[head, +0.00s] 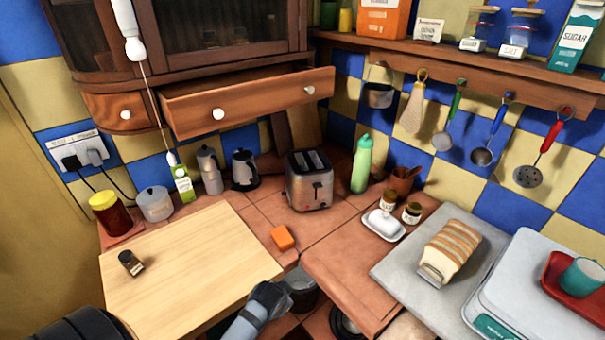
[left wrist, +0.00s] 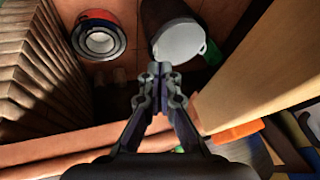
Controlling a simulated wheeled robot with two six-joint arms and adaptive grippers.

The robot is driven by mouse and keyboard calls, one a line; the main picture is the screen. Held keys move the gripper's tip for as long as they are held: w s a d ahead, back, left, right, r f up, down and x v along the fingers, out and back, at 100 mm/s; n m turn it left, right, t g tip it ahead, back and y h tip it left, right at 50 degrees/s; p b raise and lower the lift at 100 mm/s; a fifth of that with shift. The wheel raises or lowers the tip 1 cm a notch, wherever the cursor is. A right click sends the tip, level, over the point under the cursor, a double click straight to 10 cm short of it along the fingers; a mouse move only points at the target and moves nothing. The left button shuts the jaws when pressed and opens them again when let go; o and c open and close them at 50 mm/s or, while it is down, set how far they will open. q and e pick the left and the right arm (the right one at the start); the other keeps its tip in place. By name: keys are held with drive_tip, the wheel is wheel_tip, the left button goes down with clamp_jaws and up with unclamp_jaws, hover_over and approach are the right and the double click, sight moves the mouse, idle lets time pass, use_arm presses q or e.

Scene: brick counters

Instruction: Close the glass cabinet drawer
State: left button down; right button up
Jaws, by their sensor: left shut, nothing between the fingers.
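The glass cabinet (head: 205,30) hangs on the back wall at the upper left of the head view. Its wide wooden drawer (head: 262,101) is pulled out, with two white knobs on its front. A small drawer (head: 116,113) beside it at the left looks shut. My left gripper (left wrist: 160,70) is shut and empty in the left wrist view, with the floor behind it. In the head view my left arm shows at the bottom centre, well below and apart from the drawer; its fingers cannot be made out there. My right gripper is not in view.
A white hanging pull cord (head: 134,45) crosses the small drawer. Below stand a kettle (head: 244,169), toaster (head: 310,180), green bottle (head: 361,163) and cutting board (head: 190,270). Utensils hang at the right. A red-rimmed pot (left wrist: 98,38) and a white-topped container (left wrist: 180,42) are on the floor.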

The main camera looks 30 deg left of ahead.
use_arm(q)
drive_tip(key=w+a+r+m+t+y, duration=0.3)
drive_tip(key=w+r, duration=0.5)
drive_tip(key=r, duration=0.7)
drive_tip(key=w+r+m+t+y, duration=0.1)
drive_tip(key=w+r+m+t, duration=0.3)
drive_tip(key=w+r, duration=0.7)
drive_tip(key=w+a+r+m+t+y, duration=0.1)
drive_tip(key=w+a+r+m+t, duration=0.25)
drive_tip(key=r, duration=1.45)
drive_tip(key=p+x, duration=0.3)
drive_tip(key=x, duration=1)
drive_tip(key=shift+a+p, duration=0.35)
drive_tip(key=shift+a, duration=0.05)
drive_tip(key=shift+s+r+t, duration=0.1)
drive_tip(key=shift+r+t, duration=0.05)
drive_tip(key=shift+t, duration=0.1)
